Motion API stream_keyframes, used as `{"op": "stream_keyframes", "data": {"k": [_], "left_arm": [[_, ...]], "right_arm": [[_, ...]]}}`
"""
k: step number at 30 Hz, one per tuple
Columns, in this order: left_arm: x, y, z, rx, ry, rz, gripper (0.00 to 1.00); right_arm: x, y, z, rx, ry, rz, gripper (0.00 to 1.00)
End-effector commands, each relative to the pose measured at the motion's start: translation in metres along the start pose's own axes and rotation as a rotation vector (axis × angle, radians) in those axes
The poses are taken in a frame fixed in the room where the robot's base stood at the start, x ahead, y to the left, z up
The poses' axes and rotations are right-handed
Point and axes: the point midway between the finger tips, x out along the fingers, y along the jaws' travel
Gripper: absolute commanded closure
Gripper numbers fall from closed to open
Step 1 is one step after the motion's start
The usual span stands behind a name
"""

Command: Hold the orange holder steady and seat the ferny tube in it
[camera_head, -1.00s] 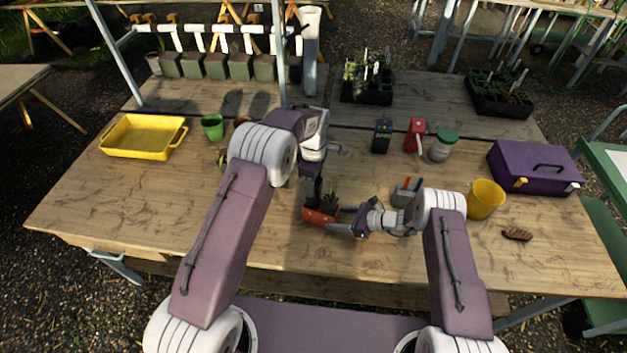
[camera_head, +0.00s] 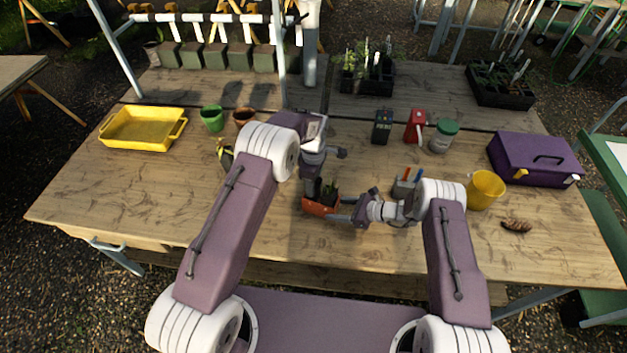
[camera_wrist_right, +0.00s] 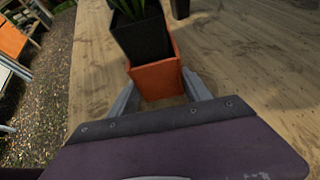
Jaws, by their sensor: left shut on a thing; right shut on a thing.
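The orange holder (camera_head: 317,208) sits on the bench in front of me. My right gripper (camera_wrist_right: 160,95) is shut on it, one finger on each side in the right wrist view, where its orange wall (camera_wrist_right: 155,82) shows. The ferny tube (camera_head: 329,193), dark with green leaves, is at the holder's top. In the right wrist view the black tube (camera_wrist_right: 143,40) leans slightly, its lower end at the holder's opening. How deep it reaches inside is hidden. My left gripper (camera_head: 318,188) comes down from above and is shut on the tube; its fingertips are partly hidden.
A grey caddy (camera_head: 402,188) with coloured sticks stands close to my right wrist, with a yellow cup (camera_head: 485,190) and purple box (camera_head: 533,160) further right. Green (camera_head: 212,118) and brown pots (camera_head: 244,116) stand behind left. The bench front left is clear.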

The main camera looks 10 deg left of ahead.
Motion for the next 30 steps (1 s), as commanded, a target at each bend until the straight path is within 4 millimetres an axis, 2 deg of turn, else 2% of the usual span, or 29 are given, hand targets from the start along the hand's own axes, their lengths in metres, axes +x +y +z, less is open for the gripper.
{"op": "stream_keyframes", "data": {"k": [12, 30], "left_arm": [[0.02, -0.001, 0.0, 0.0, 0.0, -0.001, 1.0], [0.025, 0.0, 0.0, 0.0, 0.0, -0.001, 1.0]], "right_arm": [[0.0, 0.0, 0.0, 0.0, 0.0, -0.001, 0.66], [0.0, 0.0, 0.0, 0.0, 0.0, -0.001, 0.66]]}}
